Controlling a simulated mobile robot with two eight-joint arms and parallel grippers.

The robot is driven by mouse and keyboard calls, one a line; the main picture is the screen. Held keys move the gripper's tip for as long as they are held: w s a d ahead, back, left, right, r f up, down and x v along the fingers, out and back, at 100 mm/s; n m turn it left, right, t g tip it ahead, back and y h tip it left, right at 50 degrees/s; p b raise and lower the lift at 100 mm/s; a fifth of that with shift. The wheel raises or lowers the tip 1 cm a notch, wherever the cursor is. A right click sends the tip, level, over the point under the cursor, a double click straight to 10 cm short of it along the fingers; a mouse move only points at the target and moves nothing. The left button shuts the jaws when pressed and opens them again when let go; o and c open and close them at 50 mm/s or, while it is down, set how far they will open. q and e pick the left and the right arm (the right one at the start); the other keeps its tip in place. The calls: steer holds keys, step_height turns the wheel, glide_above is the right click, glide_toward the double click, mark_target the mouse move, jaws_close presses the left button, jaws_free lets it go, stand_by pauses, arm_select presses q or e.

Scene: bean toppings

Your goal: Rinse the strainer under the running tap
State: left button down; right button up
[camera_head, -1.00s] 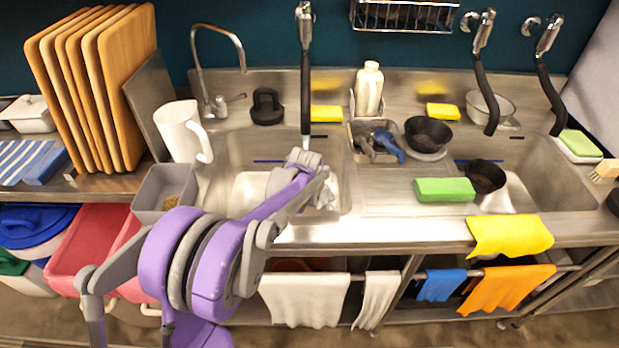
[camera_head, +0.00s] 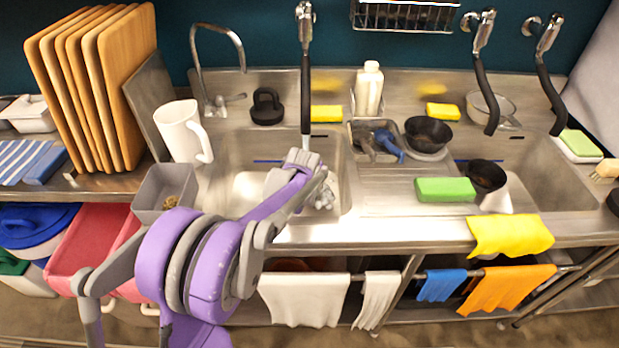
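My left arm, purple and grey, reaches from the lower left over the left sink basin (camera_head: 343,190). My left gripper (camera_head: 322,196) is low in that basin, below the hanging black-hosed tap (camera_head: 306,80). Pale, shiny shapes show around its fingers; I cannot tell whether they are the strainer, water or the fingers themselves. The wrist hides much of the gripper and what lies behind it. I cannot clearly make out a strainer in the basin. My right gripper is not in view.
A grey bin (camera_head: 150,212) with some brown matter and a white jug (camera_head: 180,130) stand left of the basin. A caddy (camera_head: 358,142), black bowl (camera_head: 428,133) and green sponge (camera_head: 445,190) lie to the right. A curved faucet (camera_head: 200,65) stands behind.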

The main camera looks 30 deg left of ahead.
arm_select(q)
steer(key=shift+w+d, duration=0.15)
steer(key=shift+w, duration=0.05)
steer(key=shift+s, duration=0.15)
steer(key=shift+s+a, duration=0.25)
steer(key=shift+a, duration=0.05)
steer(key=shift+w+d, duration=0.1)
steer(key=shift+w, duration=0.05)
steer(key=shift+w+d, duration=0.2)
steer(key=shift+w, duration=0.05)
stand_by(0.4)
